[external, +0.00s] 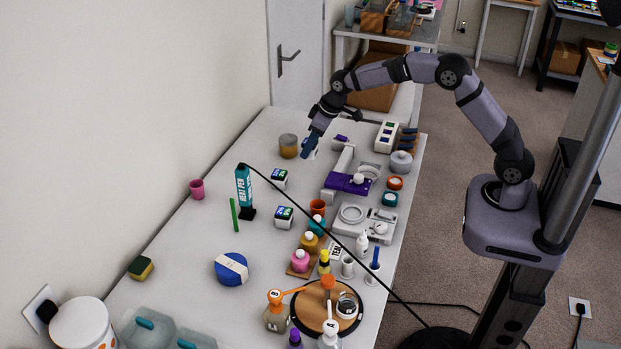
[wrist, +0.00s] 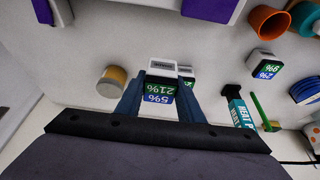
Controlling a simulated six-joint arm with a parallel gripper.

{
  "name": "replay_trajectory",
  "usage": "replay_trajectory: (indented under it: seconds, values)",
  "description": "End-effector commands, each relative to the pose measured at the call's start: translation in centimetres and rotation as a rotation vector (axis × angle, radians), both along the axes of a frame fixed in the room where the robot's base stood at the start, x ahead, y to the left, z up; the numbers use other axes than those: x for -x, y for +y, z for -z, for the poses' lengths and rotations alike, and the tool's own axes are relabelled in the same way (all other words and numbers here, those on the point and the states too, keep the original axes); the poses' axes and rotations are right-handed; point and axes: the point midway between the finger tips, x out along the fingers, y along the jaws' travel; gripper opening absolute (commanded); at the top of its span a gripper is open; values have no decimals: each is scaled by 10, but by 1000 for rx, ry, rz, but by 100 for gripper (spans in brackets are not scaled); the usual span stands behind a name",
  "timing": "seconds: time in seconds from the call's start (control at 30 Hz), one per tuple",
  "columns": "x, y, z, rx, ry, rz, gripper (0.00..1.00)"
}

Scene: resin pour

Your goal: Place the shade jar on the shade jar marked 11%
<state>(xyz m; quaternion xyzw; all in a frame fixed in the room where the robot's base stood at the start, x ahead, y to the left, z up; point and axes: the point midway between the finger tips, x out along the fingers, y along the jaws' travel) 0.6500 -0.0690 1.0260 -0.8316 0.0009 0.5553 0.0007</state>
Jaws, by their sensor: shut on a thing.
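My gripper (external: 310,150) is shut on a small shade jar (wrist: 158,92) with a white top and a green and blue label that seems to read 21%. In the external view the jar is mostly hidden by the fingers. A second shade jar (external: 279,178) stands on the table nearer the camera than my gripper; in the wrist view a jar (wrist: 187,78) shows partly hidden behind the held one. A third shade jar (external: 284,216) stands nearer the camera; it seems to show in the wrist view (wrist: 262,65). I cannot read 11% on either.
An amber-filled jar (external: 288,146) stands left of my gripper. A purple and white device (external: 347,183) is to the right. A black cable crosses the table.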

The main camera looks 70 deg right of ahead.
Motion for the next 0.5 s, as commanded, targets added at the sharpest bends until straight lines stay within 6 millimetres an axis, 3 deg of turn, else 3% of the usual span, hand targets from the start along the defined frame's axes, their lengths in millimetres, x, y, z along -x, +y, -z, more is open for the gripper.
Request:
replay_trajectory:
  seconds: [0.2,0.5]
  values:
    - [2,25,25,0,3,-42,10]
    - [-33,52,28,1,-2,-96,10]
